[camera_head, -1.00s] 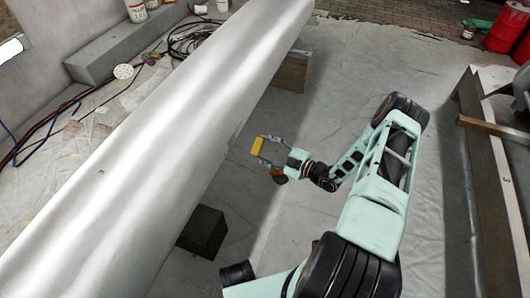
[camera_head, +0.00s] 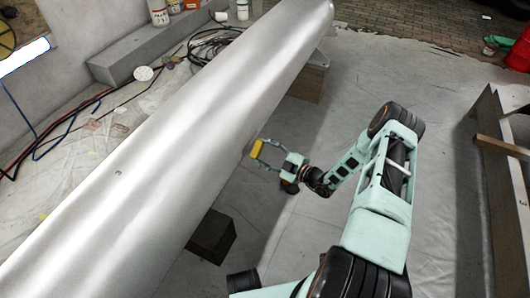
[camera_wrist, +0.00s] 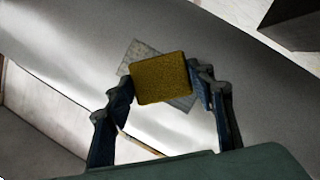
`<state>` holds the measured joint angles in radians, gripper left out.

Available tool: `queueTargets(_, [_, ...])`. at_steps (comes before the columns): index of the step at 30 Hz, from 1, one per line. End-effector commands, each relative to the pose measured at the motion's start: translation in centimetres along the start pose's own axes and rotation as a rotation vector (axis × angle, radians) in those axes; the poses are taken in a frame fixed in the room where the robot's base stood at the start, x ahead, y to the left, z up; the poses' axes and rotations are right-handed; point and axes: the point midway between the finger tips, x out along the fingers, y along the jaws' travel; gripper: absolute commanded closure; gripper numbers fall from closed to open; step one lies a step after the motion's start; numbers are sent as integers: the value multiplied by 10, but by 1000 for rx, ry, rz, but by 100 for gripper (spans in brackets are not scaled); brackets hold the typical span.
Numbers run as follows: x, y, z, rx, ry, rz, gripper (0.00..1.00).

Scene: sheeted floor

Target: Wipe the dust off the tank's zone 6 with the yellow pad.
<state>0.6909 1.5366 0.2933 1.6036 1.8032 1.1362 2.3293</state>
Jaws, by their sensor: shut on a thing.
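The tank (camera_head: 170,150) is a long, pale silver cylinder running diagonally across the head view. A small dark mark shows on its upper side; I cannot read it surely. My gripper (camera_head: 262,158) is shut on the yellow pad (camera_head: 257,148), beside the tank's right flank. In the wrist view the pad (camera_wrist: 161,79) sits between both fingertips, in front of the tank's surface. A greyish, speckled dust patch (camera_wrist: 140,50) shows on the tank behind the pad, which hides part of it. I cannot tell whether the pad touches the tank.
A dark block (camera_head: 212,237) and a wooden block (camera_head: 308,80) stand under the tank. Timber beams (camera_head: 497,165) lie at the right. Cables (camera_head: 210,48) and a grey concrete block (camera_head: 150,50) are beyond the tank. The sheeted floor (camera_head: 330,225) right of the tank has free room.

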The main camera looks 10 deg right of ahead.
Motion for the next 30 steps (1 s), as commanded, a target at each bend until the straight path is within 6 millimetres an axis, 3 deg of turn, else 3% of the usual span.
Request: queueTargets(30, [11, 0, -5, -1, 1, 0, 69])
